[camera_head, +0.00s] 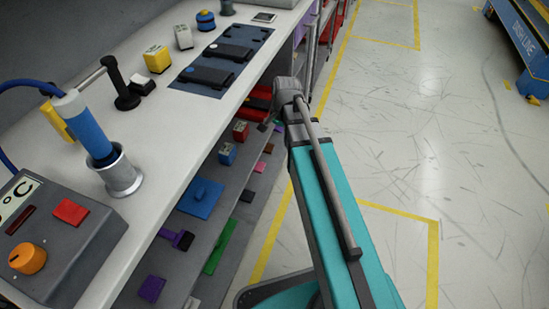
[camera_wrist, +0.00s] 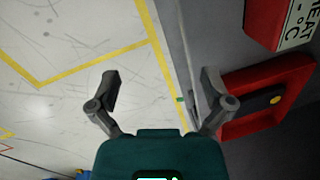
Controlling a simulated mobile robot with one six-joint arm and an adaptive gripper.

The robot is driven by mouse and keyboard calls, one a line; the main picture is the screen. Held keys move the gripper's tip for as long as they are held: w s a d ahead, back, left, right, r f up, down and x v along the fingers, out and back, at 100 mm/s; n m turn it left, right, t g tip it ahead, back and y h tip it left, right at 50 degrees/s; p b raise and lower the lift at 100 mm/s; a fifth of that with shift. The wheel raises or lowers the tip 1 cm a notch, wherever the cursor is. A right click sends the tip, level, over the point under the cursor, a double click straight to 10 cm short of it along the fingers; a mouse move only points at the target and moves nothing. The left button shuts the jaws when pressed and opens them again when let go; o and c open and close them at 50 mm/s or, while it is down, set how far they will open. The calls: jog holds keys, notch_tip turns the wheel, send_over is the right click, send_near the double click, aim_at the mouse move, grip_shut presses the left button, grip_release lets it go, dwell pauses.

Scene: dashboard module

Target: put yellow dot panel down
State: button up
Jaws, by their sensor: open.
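The yellow dot panel (camera_wrist: 255,104), dark with a yellow dot near its end, lies in a red tray (camera_wrist: 240,130) at the right of the wrist view. My gripper (camera_wrist: 160,91) is open, with nothing between its fingers. Its right finger is beside the tray's left edge and overlaps it in the picture; I cannot tell whether they touch. The left finger is over the floor in the picture. In the head view, red trays (camera_head: 258,97) show on the shelf beside my arm; the panel cannot be made out there and my gripper's fingers are mostly hidden.
On the bench, two dark panels (camera_head: 205,75) lie on a blue-grey mat (camera_head: 200,89). A yellow block (camera_head: 157,59), a soldering iron in its stand (camera_head: 120,177) and a heating station (camera_head: 55,240) are there too. Lower shelves hold several parts.

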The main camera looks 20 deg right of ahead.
jog(key=s+a+n+h, duration=0.1)
jog(key=s+a+n, duration=0.2)
jog(key=s+n, duration=0.7)
jog(key=shift+s+a+g+h, duration=0.25)
jog(key=shift+s+g+h, duration=0.05)
jog(key=shift+g, duration=0.1)
jog(key=shift+f, duration=0.1)
notch_tip(320, 180, up, 30)
jog(key=p, duration=3)
